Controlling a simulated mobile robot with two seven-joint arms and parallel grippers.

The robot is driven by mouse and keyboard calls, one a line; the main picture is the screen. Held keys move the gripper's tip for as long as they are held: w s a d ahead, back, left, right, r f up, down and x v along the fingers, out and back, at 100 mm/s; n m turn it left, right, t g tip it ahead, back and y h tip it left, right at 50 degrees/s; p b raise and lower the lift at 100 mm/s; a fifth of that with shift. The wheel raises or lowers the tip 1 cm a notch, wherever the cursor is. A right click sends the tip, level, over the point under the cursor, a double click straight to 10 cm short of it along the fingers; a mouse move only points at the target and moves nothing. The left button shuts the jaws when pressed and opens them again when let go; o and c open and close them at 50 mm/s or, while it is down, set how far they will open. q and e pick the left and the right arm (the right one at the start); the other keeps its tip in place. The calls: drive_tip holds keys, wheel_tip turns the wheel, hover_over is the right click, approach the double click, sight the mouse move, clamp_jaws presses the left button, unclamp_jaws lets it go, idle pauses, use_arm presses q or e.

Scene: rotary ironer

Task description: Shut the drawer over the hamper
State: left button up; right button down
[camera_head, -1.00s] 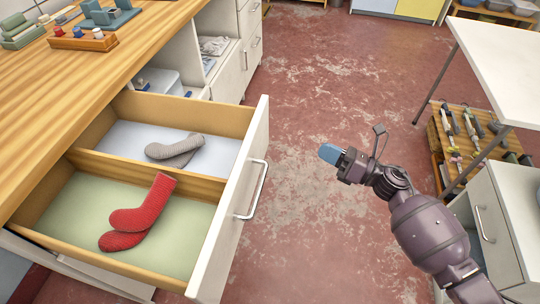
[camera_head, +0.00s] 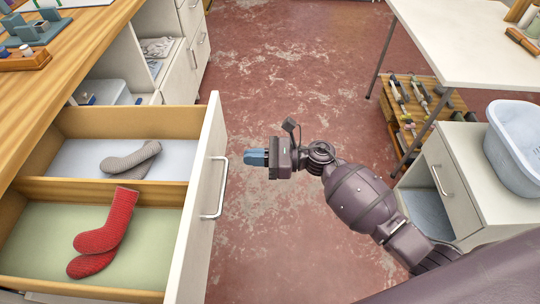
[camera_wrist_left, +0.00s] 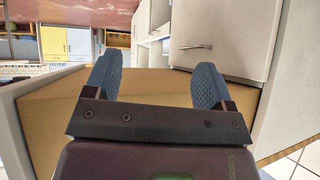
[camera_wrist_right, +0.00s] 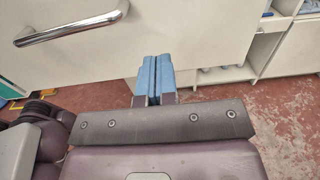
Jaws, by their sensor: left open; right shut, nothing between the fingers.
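The drawer (camera_head: 197,205) is pulled out from the wooden counter on the left in the head view. It has two compartments: a grey sock pair lies in the far one and a red sock pair (camera_head: 103,227) in the near one. Its bar handle (camera_head: 215,188) is on the white front. My right gripper (camera_head: 256,158) is shut and empty, to the right of the drawer front and apart from it. In the right wrist view its blue fingers (camera_wrist_right: 156,78) point toward the white front with the handle (camera_wrist_right: 70,28). My left gripper (camera_wrist_left: 158,85) is open and empty. I cannot make out the hamper.
A white bin (camera_head: 108,93) stands in the open cabinet beyond the drawer. A white table (camera_head: 470,45), a wooden rack (camera_head: 415,105) and a cabinet holding a pale blue basket (camera_head: 517,145) stand on the right. The red floor between is clear.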

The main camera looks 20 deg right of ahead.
sight(226, 157)
drive_tip(key=x, duration=0.6)
drive_tip(key=shift+a, duration=0.1)
drive_tip(key=shift+a, duration=0.15)
